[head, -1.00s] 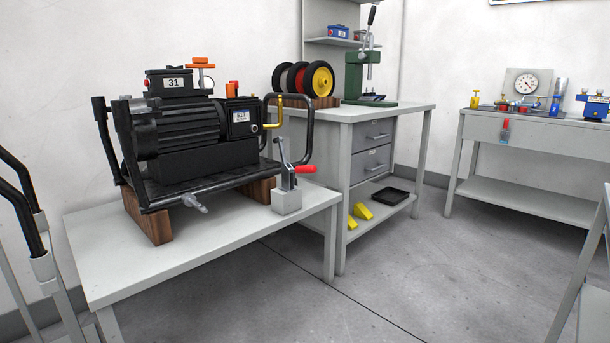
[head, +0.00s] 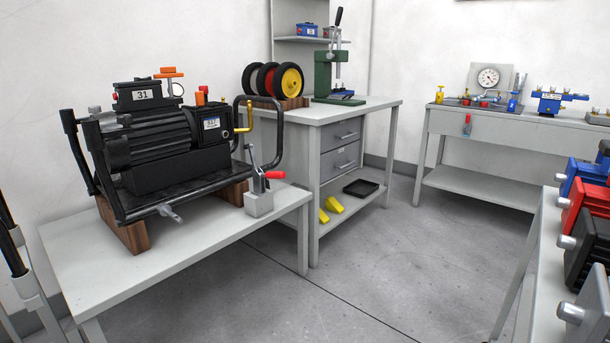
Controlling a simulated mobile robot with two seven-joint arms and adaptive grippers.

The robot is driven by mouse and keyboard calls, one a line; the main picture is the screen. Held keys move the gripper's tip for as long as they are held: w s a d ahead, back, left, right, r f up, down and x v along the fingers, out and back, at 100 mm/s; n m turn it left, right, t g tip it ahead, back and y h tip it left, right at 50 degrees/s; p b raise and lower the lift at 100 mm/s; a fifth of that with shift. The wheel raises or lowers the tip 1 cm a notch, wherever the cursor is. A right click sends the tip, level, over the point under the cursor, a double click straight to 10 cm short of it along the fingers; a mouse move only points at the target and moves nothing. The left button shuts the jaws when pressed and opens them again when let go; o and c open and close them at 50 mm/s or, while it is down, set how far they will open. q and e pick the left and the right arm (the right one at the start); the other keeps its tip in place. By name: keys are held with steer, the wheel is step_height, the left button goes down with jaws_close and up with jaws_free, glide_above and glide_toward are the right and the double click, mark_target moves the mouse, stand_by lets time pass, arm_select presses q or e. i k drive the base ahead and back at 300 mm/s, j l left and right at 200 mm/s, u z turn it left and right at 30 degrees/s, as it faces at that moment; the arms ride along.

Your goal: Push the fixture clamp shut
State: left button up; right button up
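The fixture clamp (head: 259,200) stands on the right end of the near left table, in front of the black motor unit. It has a light grey block base, a metal lever standing up and a red handle (head: 272,175) pointing right. Whether its jaw touches anything is too small to tell. Neither of my grippers is in view.
A black motor unit (head: 160,145) in a tube frame rests on wooden blocks on the grey table (head: 190,240). A drawer bench (head: 330,115) with wheels and a green press stands behind. Another table with coloured devices (head: 588,210) is at the right. The floor between is clear.

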mark_target(274, 174)
steer(key=i+j+z, duration=0.2)
steer(key=z, duration=0.3)
steer(key=i+j+z, duration=0.35)
steer(key=z, duration=0.15)
